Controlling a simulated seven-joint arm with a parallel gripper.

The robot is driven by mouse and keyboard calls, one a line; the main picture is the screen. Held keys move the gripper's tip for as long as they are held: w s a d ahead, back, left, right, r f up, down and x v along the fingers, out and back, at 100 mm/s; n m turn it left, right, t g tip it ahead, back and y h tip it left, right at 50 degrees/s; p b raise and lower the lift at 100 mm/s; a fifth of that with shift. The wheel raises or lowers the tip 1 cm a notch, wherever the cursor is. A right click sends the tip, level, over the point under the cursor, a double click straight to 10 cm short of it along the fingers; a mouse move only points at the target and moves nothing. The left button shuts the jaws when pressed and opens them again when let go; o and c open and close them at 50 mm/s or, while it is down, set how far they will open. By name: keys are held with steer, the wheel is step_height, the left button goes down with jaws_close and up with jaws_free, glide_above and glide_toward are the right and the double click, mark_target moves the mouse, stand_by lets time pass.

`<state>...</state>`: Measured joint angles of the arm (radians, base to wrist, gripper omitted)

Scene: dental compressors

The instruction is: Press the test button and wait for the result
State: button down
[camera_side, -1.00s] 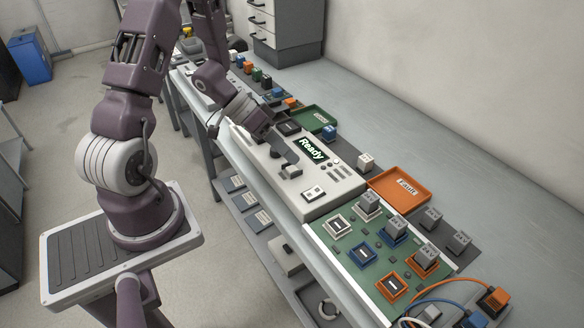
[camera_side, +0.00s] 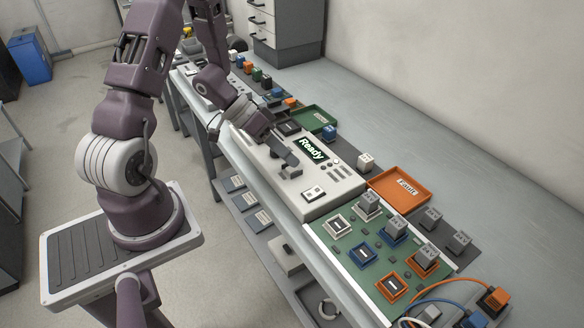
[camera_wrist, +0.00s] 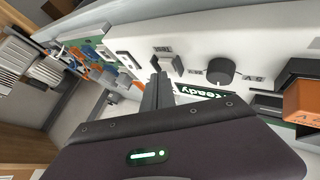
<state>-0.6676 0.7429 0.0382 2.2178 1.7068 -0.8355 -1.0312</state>
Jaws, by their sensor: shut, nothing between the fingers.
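The pale tester (camera_side: 330,179) stands on the bench, and its green display (camera_side: 313,149) reads "Ready". In the wrist view the display (camera_wrist: 203,92) is partly covered by my fingers. My gripper (camera_side: 294,164) is shut and empty over the tester. In the wrist view its fingertips (camera_wrist: 159,76) appear just short of the button; I cannot tell contact.
A black knob (camera_wrist: 220,71) is beside the button. An orange tray (camera_side: 420,202) marked "Fault" and a green tray (camera_side: 323,112) lie behind the tester. A green board (camera_side: 347,247) with sockets and grey blocks is to the right. Cables lie at the bench's near end.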

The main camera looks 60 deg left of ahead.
mark_target(288, 168)
steer(key=shift+f, duration=0.45)
stand_by(0.4)
steer(key=shift+r, duration=0.85)
steer(key=shift+r, duration=2.55)
